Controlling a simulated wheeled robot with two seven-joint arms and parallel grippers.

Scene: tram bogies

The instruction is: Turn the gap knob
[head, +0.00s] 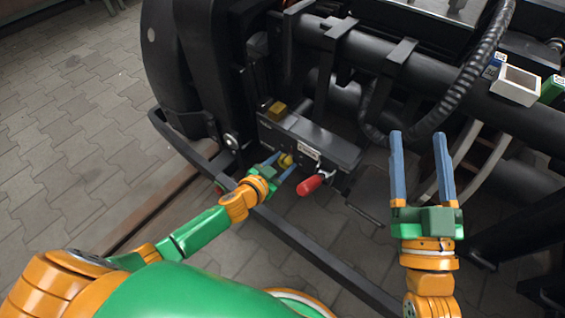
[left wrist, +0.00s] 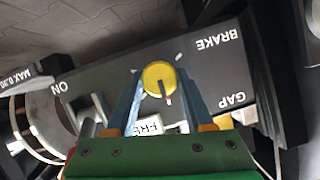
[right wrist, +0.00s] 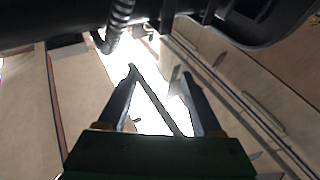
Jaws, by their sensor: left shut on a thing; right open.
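The gap knob is a round yellow knob (left wrist: 159,78) with a pointer mark, on a dark box face lettered BRAKE and GAP in the left wrist view. It also shows in the head view (head: 286,160). My left gripper (head: 281,165) has its blue fingers on either side of the knob and is shut on it; the fingers also show in the left wrist view (left wrist: 158,88). My right gripper (head: 420,137) is open and empty, raised at the right, away from the box. The right wrist view shows its fingers (right wrist: 160,80) with nothing between them.
The dark brake box (head: 338,149) carries a red-handled lever (head: 310,185) just right of the knob. A black bar (head: 300,245) runs in front of and below the box. A ribbed hose (head: 465,85) hangs near my right gripper. Paved floor (head: 75,130) lies open at left.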

